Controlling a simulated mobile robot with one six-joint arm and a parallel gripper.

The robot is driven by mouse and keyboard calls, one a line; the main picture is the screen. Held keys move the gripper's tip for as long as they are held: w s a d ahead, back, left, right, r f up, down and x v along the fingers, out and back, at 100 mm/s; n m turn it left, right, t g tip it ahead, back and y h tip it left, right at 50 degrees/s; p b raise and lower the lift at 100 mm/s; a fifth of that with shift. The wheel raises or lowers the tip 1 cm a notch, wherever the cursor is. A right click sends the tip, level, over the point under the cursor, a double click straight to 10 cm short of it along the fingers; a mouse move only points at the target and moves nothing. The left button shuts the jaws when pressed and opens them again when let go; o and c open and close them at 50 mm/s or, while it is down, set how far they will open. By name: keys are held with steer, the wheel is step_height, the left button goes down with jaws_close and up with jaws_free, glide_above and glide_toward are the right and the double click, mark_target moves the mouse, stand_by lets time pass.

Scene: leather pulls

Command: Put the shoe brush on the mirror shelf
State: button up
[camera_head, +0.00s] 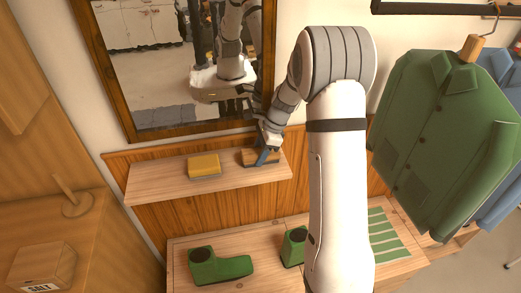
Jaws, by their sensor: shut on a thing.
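The mirror shelf (150,184) is a pale wooden board below a framed mirror (165,60). My gripper (264,157) is over the right end of this shelf, pointing down. It is shut on a small brown block-like thing, seemingly the shoe brush (250,157). The brush is at or just above the shelf surface; I cannot tell whether it touches. The gripper fingers hide part of it. A yellow block (204,166) lies on the shelf to the left of my gripper.
A green jacket (445,130) hangs at the right. A box marked "SALT" (42,267) and a wooden peg stand (76,203) are at the left. The shelf's left part is clear.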

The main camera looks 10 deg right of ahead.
steer(key=shift+f, duration=0.2)
steer(key=o, duration=0.9)
steer(key=shift+r, duration=0.1)
steer(key=b+v, duration=0.2)
steer(key=v, duration=1)
steer(key=s+a+r+n+t+h, duration=0.1)
steer(key=s+a+r+n, duration=0.2)
steer(key=s, duration=0.4)
steer(key=s+a+r+n+h, duration=0.1)
steer(key=s+r+n, duration=0.2)
steer(key=s+n, duration=0.3)
steer(key=s+n+t, duration=0.1)
steer(key=s+n, duration=0.2)
steer(key=s, duration=0.2)
steer(key=s+f+n+h, duration=0.1)
steer(key=s+n, duration=0.2)
steer(key=s, duration=0.2)
steer(key=s+f+n+t+h, duration=0.1)
steer(key=s+n, duration=0.2)
steer(key=s, duration=0.3)
steer(key=shift+a+t, duration=0.25)
steer(key=shift+t, duration=0.05)
